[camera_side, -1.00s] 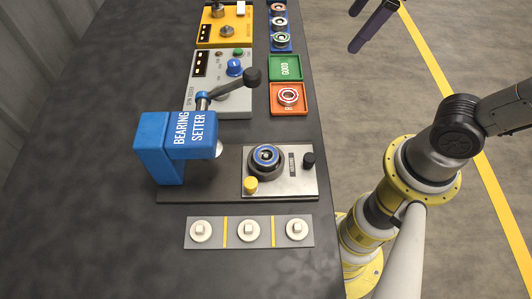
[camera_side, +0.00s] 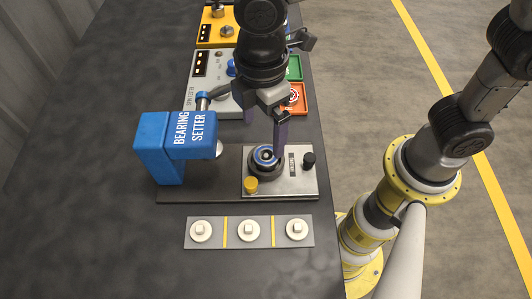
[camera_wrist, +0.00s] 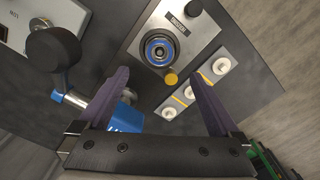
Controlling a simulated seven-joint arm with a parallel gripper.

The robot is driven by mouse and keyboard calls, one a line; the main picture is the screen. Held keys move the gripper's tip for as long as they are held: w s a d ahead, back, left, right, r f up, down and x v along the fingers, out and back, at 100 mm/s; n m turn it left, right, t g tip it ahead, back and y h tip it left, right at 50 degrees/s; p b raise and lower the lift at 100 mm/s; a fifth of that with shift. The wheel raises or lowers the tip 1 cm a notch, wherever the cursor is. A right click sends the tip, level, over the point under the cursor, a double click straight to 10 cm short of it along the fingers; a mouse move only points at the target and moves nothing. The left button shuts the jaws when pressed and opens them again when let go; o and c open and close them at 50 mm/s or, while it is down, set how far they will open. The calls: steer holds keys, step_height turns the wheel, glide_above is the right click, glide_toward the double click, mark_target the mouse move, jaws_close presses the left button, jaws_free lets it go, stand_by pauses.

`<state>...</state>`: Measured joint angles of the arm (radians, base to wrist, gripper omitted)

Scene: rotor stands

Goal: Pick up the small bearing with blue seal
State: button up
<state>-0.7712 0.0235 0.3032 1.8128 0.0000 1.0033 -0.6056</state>
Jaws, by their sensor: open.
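The small bearing with the blue seal (camera_side: 266,154) sits in a round dark holder (camera_side: 254,170) on the metal plate of the bearing setter. In the wrist view the bearing (camera_wrist: 160,48) shows as a blue ring just beyond my fingertips, roughly centred between them. My gripper (camera_side: 264,146) points down over the holder. Its two purple fingers are open and empty, and in the wrist view (camera_wrist: 165,78) they stand wide apart on either side. I cannot tell the exact height of the fingertips above the bearing.
The blue bearing setter (camera_side: 160,147) stands left of the holder, with a lever beside my gripper. A yellow knob (camera_side: 251,185) and a black knob (camera_side: 309,160) flank the holder. A grey strip (camera_side: 272,242) with white pieces lies in front. Trays behind are partly hidden.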

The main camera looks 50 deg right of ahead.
mark_target(266, 155)
step_height(266, 155, down, 3)
steer(key=shift+r, duration=0.2)
steer(key=f, duration=0.4)
steer(key=shift+d, duration=0.4)
steer(key=shift+f, duration=0.55)
steer(key=c, duration=1.6)
